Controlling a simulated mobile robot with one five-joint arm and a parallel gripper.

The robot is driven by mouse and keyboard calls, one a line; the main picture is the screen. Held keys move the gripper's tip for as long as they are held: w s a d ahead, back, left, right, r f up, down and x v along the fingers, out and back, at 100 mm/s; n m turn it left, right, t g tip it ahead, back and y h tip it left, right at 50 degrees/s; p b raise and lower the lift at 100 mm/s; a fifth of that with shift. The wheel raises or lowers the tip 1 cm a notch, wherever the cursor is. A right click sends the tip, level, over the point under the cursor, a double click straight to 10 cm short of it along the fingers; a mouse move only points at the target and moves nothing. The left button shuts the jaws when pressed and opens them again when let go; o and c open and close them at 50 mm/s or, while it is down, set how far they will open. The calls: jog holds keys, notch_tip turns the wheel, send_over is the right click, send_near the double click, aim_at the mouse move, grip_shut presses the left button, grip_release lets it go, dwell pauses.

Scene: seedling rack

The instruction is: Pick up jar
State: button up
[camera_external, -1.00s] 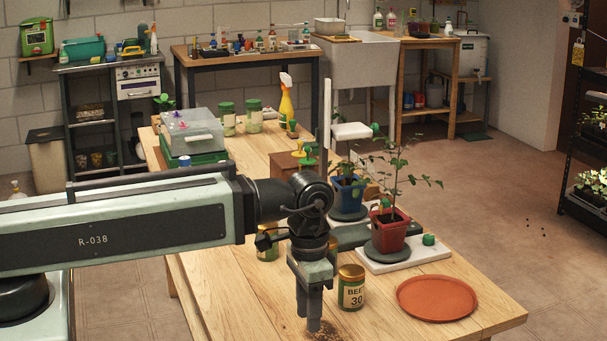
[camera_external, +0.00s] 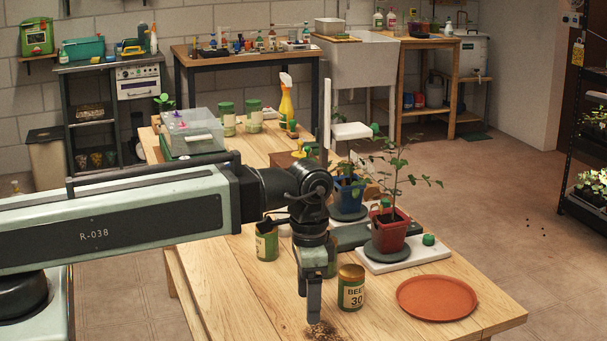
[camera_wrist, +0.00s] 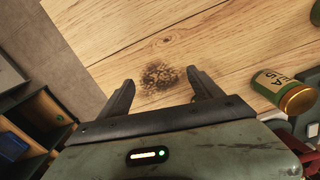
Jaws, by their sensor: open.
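A green jar with a gold lid and a "BEET 30" label (camera_external: 351,290) stands upright on the wooden table. Another green jar (camera_external: 266,244) stands behind my arm, partly covered by it. Two green-lidded jars (camera_external: 227,119) stand at the table's far end. My gripper (camera_external: 313,318) points down, left of the beet jar and apart from it, low over the table by a dark soil patch. In the wrist view, my gripper (camera_wrist: 162,90) is open and empty, with the soil patch beyond its fingers. A gold-lidded jar (camera_wrist: 272,85) shows at the right, outside the fingers; its label is partly readable.
A terracotta saucer (camera_external: 437,298) lies right of the beet jar. A red potted plant (camera_external: 390,234) stands on a white tray (camera_external: 428,256) behind it, with a blue pot (camera_external: 347,191) farther back. The tabletop (camera_external: 215,281) left of my gripper is clear.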

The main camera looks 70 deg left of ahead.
jog(key=w+a+r+m+p, duration=0.15)
jog(key=a+m, duration=0.25)
jog(key=a, duration=0.5)
jog(key=w+a+m, duration=0.2)
jog(key=a+m, duration=0.2)
jog(key=a, duration=0.5)
jog(key=r+m+p, duration=0.1)
jog(key=m, duration=0.5)
send_over(267, 244)
jog(key=a, duration=0.3)
jog(key=shift+w+a+r, duration=0.1)
jog(key=shift+w+r, duration=0.1)
jog(key=shift+w, duration=0.1)
jog(key=f+b, duration=0.8)
jog(key=shift+w+d+f, duration=0.1)
jog(key=shift+d, duration=0.25)
jog(key=shift+r, duration=0.2)
jog(key=c, duration=1.5)
notch_tip(267, 244, up, 10)
jog(key=p, duration=1)
jog(key=shift+r, duration=0.1)
